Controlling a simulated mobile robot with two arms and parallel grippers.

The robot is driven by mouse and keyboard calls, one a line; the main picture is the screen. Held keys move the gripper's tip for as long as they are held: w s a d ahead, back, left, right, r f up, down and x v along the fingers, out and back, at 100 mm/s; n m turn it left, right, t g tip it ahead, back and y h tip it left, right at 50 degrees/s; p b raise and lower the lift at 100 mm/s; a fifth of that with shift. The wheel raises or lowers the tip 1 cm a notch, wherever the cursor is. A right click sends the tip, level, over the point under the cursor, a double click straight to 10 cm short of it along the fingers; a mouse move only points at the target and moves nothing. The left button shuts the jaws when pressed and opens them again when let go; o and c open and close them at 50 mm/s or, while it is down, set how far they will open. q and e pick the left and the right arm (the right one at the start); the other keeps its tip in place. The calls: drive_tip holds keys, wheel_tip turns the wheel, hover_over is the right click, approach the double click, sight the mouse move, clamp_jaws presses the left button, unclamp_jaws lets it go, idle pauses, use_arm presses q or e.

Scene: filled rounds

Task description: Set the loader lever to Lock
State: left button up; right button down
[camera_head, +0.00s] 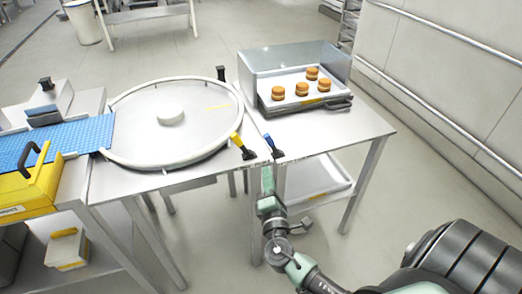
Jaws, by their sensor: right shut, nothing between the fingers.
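Two small levers stand at the near edge between the turntable and the tray table: one with a yellow grip (236,139) and one with a blue grip (268,140), both on black lower parts. I cannot tell from labels which is the loader lever, and no Lock mark can be read. My right gripper (268,170) is shut and empty, just below and in front of the blue-grip lever; I cannot tell whether it touches it. My left gripper is not in view.
A round turntable (205,143) with a raised rim stands left, fed by a blue belt (68,140). A yellow guard (38,190) with a black handle is at far left. Several filled rounds lie on a tray (267,98) under a clear cover. A wall with rails is right.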

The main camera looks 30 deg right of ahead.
sight(263, 157)
drive_tip(key=p+x, duration=0.2)
drive_tip(key=x, duration=0.7)
drive_tip(key=shift+w+d, duration=0.3)
drive_tip(key=shift+w, duration=0.2)
drive_tip(key=shift+d+r, duration=0.1)
